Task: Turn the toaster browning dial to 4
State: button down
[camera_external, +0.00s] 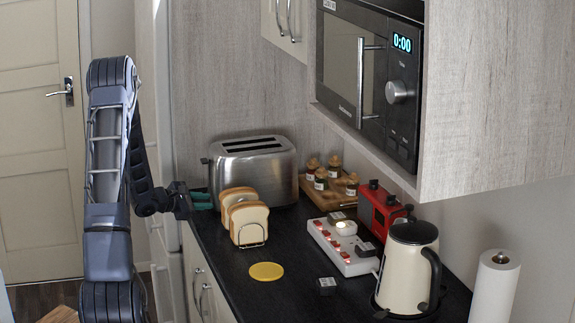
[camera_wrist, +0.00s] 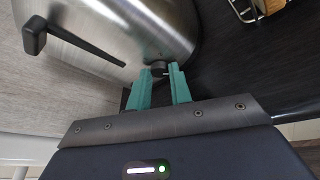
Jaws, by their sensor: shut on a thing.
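The brushed-metal toaster (camera_external: 262,172) stands on the dark counter against the wood-look wall. Its black lever (camera_wrist: 36,36) and slot show on its end face in the wrist view. The dark browning dial (camera_wrist: 158,68) sits low on that face, between the green fingertips of my gripper (camera_wrist: 160,78), which is shut on it. In the external view my gripper (camera_external: 201,199) reaches the toaster's left end from the left. The dial is hidden there. No numbers around the dial can be read.
A wire rack with bread slices (camera_external: 249,223) stands just in front of the toaster. A yellow disc (camera_external: 266,271), a white power strip (camera_external: 341,250), a red device (camera_external: 380,207), a kettle (camera_external: 404,269) and a tray of jars (camera_external: 345,199) are on the counter. A microwave (camera_external: 371,75) hangs above right.

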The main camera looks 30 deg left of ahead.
jog(key=shift+m+t, duration=0.4)
jog(key=shift+m, duration=0.3)
jog(key=c, duration=1.3)
grip_release()
jog(key=shift+s, duration=0.1)
jog(key=v, duration=1)
jog(key=shift+s, duration=0.4)
